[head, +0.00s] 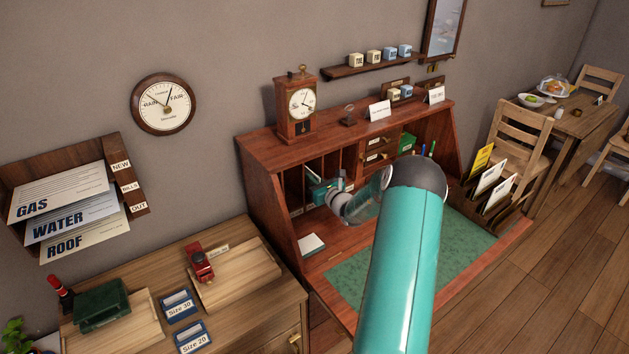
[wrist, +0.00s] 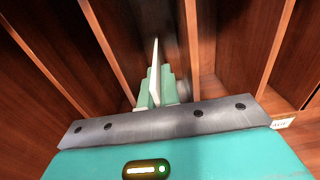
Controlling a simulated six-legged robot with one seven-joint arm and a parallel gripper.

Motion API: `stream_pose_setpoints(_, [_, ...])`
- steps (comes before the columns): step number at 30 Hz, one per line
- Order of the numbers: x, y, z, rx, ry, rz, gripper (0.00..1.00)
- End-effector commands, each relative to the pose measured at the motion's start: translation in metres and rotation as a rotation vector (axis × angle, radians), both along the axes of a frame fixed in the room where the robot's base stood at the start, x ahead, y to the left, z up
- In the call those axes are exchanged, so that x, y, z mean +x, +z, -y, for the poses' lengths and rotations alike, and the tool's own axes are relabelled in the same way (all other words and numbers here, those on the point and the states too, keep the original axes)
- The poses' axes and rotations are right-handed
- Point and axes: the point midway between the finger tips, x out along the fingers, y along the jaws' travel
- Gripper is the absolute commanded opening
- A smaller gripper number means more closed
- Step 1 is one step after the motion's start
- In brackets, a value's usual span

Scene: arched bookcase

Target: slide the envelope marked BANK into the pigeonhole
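My gripper (wrist: 155,92) shows in the wrist view with its pale green fingers close together on a thin white envelope (wrist: 156,72), seen edge-on and upright. No marking on it can be read from here. The envelope and fingertips point into a pigeonhole (wrist: 120,68) between two wooden dividers. How deep the envelope reaches is blurred. In the head view my gripper (head: 322,190) is at the front of the desk's upright slots, and my arm hides part of the desk.
The desk's green writing mat (head: 365,275) lies below. A rack of envelopes (head: 488,182) stands on its right side. A clock (head: 298,105) stands on top. A white pad (head: 311,244) lies at the left. A wall rack (head: 75,165) holds GAS, WATER and ROOF envelopes.

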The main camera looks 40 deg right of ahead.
Motion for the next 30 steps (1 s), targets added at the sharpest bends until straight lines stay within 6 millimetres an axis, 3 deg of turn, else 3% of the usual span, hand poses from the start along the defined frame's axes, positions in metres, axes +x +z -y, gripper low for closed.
stream_pose_setpoints(7, [0.005,0.000,0.000,0.001,0.000,0.000,0.00])
stream_pose_setpoints(11, [0.005,0.000,0.001,0.001,0.000,0.000,0.28])
stream_pose_setpoints(12, [0.005,0.000,0.000,0.001,0.000,0.000,0.29])
stream_pose_setpoints(23, [-0.001,0.000,0.000,0.000,-0.001,-0.001,0.29])
stream_pose_setpoints(30, [-0.042,0.000,-0.003,0.000,-0.002,-0.002,0.29])
